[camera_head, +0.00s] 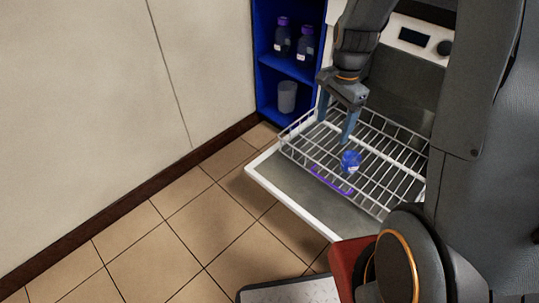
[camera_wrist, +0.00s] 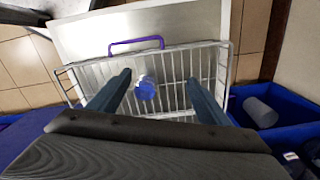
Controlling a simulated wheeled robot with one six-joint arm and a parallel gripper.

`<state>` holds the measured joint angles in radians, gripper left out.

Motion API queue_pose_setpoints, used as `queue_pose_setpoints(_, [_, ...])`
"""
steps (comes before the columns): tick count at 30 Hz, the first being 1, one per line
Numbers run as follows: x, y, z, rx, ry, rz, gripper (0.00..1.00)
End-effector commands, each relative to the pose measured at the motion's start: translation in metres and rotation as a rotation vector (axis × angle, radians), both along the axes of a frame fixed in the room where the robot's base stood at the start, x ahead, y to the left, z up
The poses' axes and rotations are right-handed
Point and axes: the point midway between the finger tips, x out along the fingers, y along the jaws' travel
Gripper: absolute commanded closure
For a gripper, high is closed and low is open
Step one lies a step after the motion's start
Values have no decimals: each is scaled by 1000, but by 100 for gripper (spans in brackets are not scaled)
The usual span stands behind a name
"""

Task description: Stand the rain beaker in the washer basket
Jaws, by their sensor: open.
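The washer basket (camera_head: 385,190) is a wire rack on a pulled-out washer door; it also shows in the wrist view (camera_wrist: 185,65) with a purple handle. My gripper (camera_head: 336,118) is open above the basket, with its two blue-grey fingers pointing down and apart. A small blue-and-whitish object (camera_head: 350,161) is in the basket; in the wrist view (camera_wrist: 145,88) it appears between the fingers, not visibly gripped. A translucent grey beaker (camera_head: 287,96) stands on the lower blue shelf, and it shows at right in the wrist view (camera_wrist: 260,112). I cannot tell which of these is the rain beaker.
The blue shelf unit (camera_head: 277,62) is left of the washer and holds two dark bottles with purple caps (camera_head: 282,38) on its upper shelf. The washer's open door (camera_head: 290,204) juts out over the tiled floor (camera_head: 180,225). Floor left of the door is clear.

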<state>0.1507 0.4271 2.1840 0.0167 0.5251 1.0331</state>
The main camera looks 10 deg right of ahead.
Motion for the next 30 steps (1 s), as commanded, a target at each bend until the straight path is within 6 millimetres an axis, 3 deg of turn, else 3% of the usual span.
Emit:
queue_pose_setpoints(1, [-9,35,20,0,-10,155,29])
queue_pose_setpoints(6, [-62,124,67,8,-20,664,29])
queue_pose_setpoints(9, [-102,165,88,14,-26,959,29])
queue_pose_setpoints(12, [-142,194,103,20,-33,1225,29])
queue_pose_setpoints(15, [-175,211,113,24,-37,1434,29])
queue_pose_setpoints(19, [-201,220,118,29,-42,1598,29])
queue_pose_setpoints(30, [-209,223,120,31,-41,1655,29])
